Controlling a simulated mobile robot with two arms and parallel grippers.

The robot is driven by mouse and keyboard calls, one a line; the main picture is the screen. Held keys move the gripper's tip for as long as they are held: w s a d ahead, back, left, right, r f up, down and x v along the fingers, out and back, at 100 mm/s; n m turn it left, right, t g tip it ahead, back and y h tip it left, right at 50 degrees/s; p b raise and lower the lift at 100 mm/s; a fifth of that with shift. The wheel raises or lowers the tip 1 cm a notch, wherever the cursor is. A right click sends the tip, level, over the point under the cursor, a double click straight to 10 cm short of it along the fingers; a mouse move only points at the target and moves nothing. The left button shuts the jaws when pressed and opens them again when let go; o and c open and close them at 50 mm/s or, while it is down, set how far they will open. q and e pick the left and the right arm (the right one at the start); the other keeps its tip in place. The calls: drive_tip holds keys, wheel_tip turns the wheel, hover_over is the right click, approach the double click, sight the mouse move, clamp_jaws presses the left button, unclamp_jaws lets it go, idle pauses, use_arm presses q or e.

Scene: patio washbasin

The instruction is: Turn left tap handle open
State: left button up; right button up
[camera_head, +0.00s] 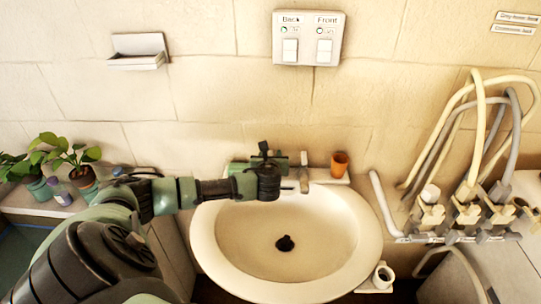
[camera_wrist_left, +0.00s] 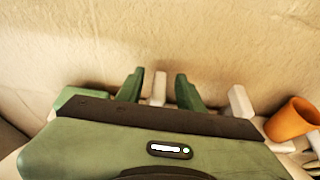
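The white washbasin (camera_head: 300,235) stands against the wall. My left gripper (camera_head: 270,162) is over its back rim, pointing toward the wall. In the left wrist view the left gripper's two green fingers (camera_wrist_left: 158,84) are apart. A slim pale upright piece (camera_wrist_left: 158,90), seemingly the left tap handle, shows between them; I cannot tell whether either finger touches it. A second pale tap part (camera_wrist_left: 240,101) stands to the right of the fingers and also shows in the head view (camera_head: 304,173). My arm hides the left part of the taps in the head view. My right gripper is not in view.
An orange cup (camera_head: 340,164) stands on the ledge right of the taps and also shows in the left wrist view (camera_wrist_left: 293,119). Potted plants (camera_head: 80,172) are at left. Hoses and valves (camera_head: 465,205) are at right. The basin bowl is empty except its dark drain (camera_head: 285,243).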

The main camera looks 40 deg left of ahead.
use_arm(q)
clamp_jaws()
